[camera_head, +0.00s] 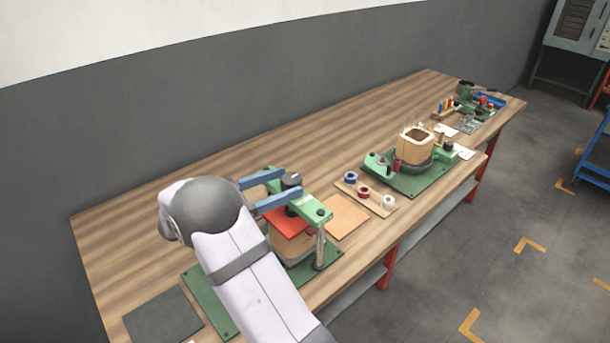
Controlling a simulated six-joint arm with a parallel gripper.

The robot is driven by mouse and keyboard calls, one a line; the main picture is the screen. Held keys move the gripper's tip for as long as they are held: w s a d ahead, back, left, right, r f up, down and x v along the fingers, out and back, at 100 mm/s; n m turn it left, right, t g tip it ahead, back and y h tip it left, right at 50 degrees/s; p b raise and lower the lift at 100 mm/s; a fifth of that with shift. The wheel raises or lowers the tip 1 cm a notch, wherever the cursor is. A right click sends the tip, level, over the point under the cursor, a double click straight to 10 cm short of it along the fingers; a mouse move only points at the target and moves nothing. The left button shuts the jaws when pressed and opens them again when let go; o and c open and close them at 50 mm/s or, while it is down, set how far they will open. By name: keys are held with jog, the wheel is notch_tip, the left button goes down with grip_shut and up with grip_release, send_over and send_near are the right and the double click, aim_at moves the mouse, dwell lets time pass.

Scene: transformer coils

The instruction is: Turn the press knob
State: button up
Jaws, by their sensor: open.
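The press stands on a green base plate (208,305) at the near left of the bench. It has a green crossbar (313,208), a metal post and a red plate (289,224) under the bar. The dark press knob (291,179) sits on top of the crossbar. My gripper (292,182) is open, with its two blue fingers pointing right. The fingertips appear on either side of the knob, one behind and one in front. I cannot tell whether they touch it. My arm hides the left part of the press.
A tan board with tape rolls (363,192) lies right of the press. Further right, a coil (414,146) stands on a green fixture. Small tools and a blue tray (490,101) are at the far end. A dark mat (162,318) lies near left. The bench's back strip is clear.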

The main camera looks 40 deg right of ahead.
aim_at(300, 177)
jog(key=d, duration=0.2)
jog(key=d+p, duration=0.1)
jog(key=d, duration=0.1)
jog(key=s+d+p, duration=0.1)
jog(key=d, duration=0.1)
jog(key=shift+d, duration=0.4)
jog(key=c, duration=1.1)
